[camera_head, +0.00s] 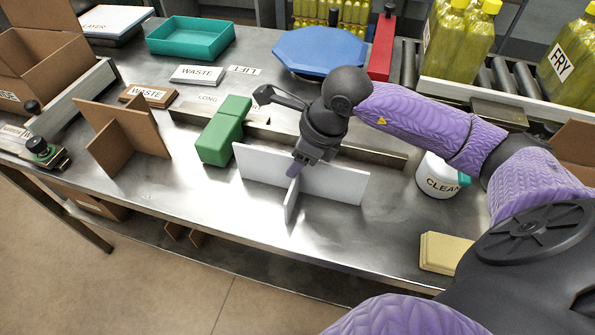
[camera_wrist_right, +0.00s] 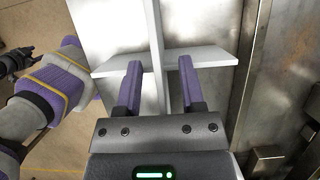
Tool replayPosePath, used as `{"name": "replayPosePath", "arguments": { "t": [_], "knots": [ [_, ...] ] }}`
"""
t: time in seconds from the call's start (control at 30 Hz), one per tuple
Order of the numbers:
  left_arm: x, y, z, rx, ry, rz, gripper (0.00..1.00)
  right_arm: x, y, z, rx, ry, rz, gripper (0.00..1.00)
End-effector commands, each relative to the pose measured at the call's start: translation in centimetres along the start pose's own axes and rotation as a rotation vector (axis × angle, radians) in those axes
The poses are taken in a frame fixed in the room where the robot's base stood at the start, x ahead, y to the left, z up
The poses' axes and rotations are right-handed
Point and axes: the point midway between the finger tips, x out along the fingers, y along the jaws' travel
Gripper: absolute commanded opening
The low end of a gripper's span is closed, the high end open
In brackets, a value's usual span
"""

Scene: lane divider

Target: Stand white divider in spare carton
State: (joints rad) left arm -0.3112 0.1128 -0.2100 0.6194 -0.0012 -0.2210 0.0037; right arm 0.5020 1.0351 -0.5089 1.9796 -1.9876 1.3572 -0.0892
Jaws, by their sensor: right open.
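The white divider (camera_head: 335,180), two crossed white panels, stands upright on the metal table near its front edge. My right gripper (camera_head: 297,167) is over its crossing, pointing down. In the right wrist view, my open right fingers (camera_wrist_right: 160,85) are on either side of one panel of the white divider (camera_wrist_right: 205,57); contact is not clear. An open brown carton (camera_head: 50,50) stands at the far left, its label partly cut off. Another cardboard edge (camera_head: 575,142) shows at the right. I cannot tell which is the spare carton. What seems my left gripper (camera_wrist_right: 17,62) shows small in the wrist view.
A brown cardboard divider (camera_head: 125,135) stands left of a green block (camera_head: 222,132). A metal rail (camera_head: 375,155) runs behind the white divider. A white "CLEAN" tub (camera_head: 437,178) and yellow sponge (camera_head: 440,250) are at the right. The table front between brown and white dividers is clear.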

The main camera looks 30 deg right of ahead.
Motion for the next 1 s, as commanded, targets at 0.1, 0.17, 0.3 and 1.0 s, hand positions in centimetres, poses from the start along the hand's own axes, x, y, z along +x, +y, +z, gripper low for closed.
{"name": "replayPosePath", "arguments": {
  "t": [0.1,0.17,0.3,1.0],
  "knots": [
    [-0.06,-0.18,0.16,0.001,-0.003,-0.003,0.59,-0.03,0.01,0.03,0.000,-0.001,0.000,0.50],
    [-0.06,-0.23,0.19,0.001,-0.004,-0.004,0.59,-0.04,0.02,0.03,0.000,-0.001,0.000,0.50],
    [-0.01,-0.30,0.22,0.001,-0.005,-0.005,0.59,0.00,0.02,0.01,0.000,-0.001,0.001,0.50],
    [0.14,-0.26,-0.03,0.000,0.000,-0.004,0.59,0.12,0.05,-0.05,0.000,-0.001,0.002,0.00]
  ]
}}
